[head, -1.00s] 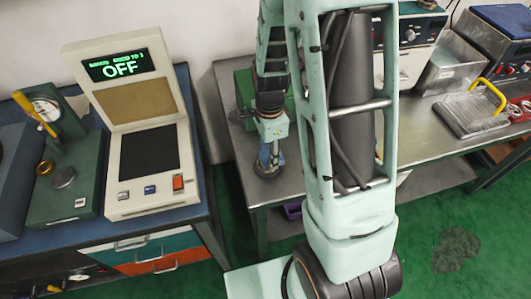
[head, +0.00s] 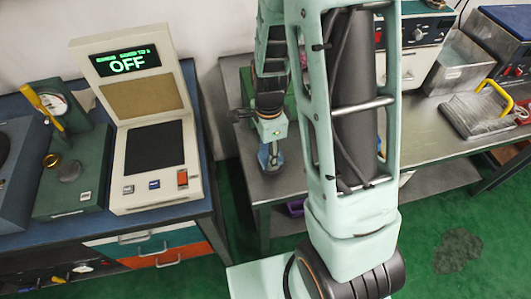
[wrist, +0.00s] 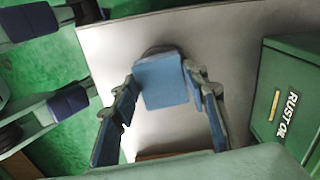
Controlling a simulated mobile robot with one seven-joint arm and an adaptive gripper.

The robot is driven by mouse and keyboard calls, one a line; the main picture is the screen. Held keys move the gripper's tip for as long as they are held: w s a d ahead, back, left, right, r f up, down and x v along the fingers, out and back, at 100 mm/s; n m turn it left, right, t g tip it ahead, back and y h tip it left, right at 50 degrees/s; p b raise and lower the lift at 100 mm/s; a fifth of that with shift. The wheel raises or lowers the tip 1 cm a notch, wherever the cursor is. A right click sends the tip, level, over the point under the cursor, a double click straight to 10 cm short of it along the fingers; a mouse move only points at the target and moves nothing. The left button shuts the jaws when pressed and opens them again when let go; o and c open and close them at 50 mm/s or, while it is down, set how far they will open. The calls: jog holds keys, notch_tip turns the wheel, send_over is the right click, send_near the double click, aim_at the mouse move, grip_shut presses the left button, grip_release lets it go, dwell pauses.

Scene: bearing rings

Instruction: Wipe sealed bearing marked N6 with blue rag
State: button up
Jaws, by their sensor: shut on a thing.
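My gripper (wrist: 160,88) is shut on the blue rag (wrist: 161,82), which shows as a flat folded block between the fingertips. In the head view my gripper (head: 269,163) is low over the left end of the metal bench (head: 238,90). A dark rounded edge (wrist: 155,50) shows just beyond the rag in the wrist view; it may be a bearing, mostly hidden by the rag. I cannot tell whether the rag touches it. No N6 mark is readable.
A green box labelled RUST OIL (wrist: 288,105) stands close to the right of my gripper in the wrist view. At left in the head view, a tester reading OFF (head: 128,64) and a green dial gauge stand (head: 70,165) sit on a blue bench.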

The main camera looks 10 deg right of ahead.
jog(key=shift+d, duration=0.9)
jog(key=shift+a, duration=0.1)
jog(key=shift+w+a+p, duration=0.15)
jog(key=shift+a, duration=0.55)
jog(key=shift+w+a+p, duration=0.15)
jog(key=shift+a, duration=0.55)
jog(key=shift+d+b, duration=0.3)
jog(key=shift+d, duration=1.2)
jog(key=shift+s+a, duration=0.1)
jog(key=shift+a, duration=0.05)
jog(key=shift+s+a+p, duration=0.15)
jog(key=shift+a+p, duration=0.1)
jog(key=shift+a, duration=0.45)
jog(key=shift+s+a+p, duration=0.15)
jog(key=shift+a+p, duration=0.05)
jog(key=shift+a, duration=0.45)
